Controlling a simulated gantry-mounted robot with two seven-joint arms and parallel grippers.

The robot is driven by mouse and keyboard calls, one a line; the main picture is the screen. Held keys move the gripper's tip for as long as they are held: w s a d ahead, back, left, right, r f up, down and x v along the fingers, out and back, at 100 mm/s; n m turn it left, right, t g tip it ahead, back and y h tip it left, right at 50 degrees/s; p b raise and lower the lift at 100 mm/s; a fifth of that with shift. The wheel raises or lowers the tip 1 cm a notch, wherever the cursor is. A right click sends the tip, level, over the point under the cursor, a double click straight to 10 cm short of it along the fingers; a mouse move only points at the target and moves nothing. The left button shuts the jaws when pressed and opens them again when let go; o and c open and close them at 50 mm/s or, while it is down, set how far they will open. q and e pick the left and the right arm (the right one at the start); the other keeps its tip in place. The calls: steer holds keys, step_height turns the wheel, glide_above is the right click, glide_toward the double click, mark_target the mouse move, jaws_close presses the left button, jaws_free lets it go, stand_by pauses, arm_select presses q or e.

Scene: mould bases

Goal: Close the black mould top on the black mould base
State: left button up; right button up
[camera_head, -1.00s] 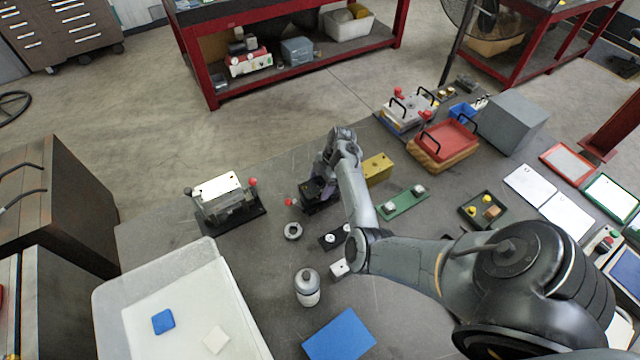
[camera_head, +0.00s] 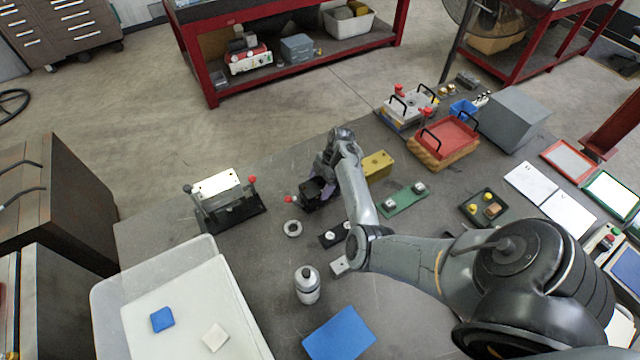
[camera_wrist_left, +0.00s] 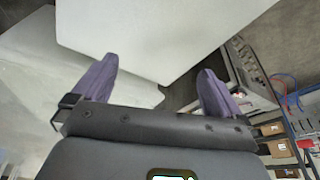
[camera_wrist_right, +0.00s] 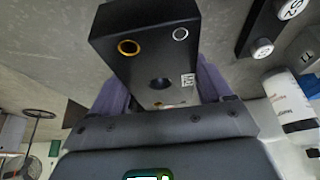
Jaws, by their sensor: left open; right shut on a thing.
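My right gripper (camera_head: 326,182) is shut on a black block, which I take to be the black mould top (camera_wrist_right: 150,45). In the right wrist view its near face shows a brass-ringed hole, a silver-ringed hole and a dark round recess between the purple fingers. In the head view the black mould (camera_head: 311,194), with a red knob at its left, is at this gripper. The gripper partly hides it, and I cannot tell top from base or whether they touch. My left gripper (camera_wrist_left: 158,85) is open and empty; it is outside the head view.
A mould with a pale top (camera_head: 218,183) stands left of the black one. A metal ring (camera_head: 292,228), a bottle (camera_head: 307,285) and a yellow block (camera_head: 378,165) are nearby. A pale bin (camera_head: 185,305) is at front left. Bare bench lies between the two moulds.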

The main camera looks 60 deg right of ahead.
arm_select(q)
steer(key=shift+a+f, duration=0.15)
arm_select(e)
steer(key=shift+f, duration=0.3)
stand_by(0.3)
steer(key=o, duration=1.6)
steer(key=shift+w, duration=0.1)
steer(key=shift+o, duration=0.4)
arm_select(q)
steer(key=shift+d, duration=0.2)
arm_select(e)
steer(key=shift+f, duration=0.1)
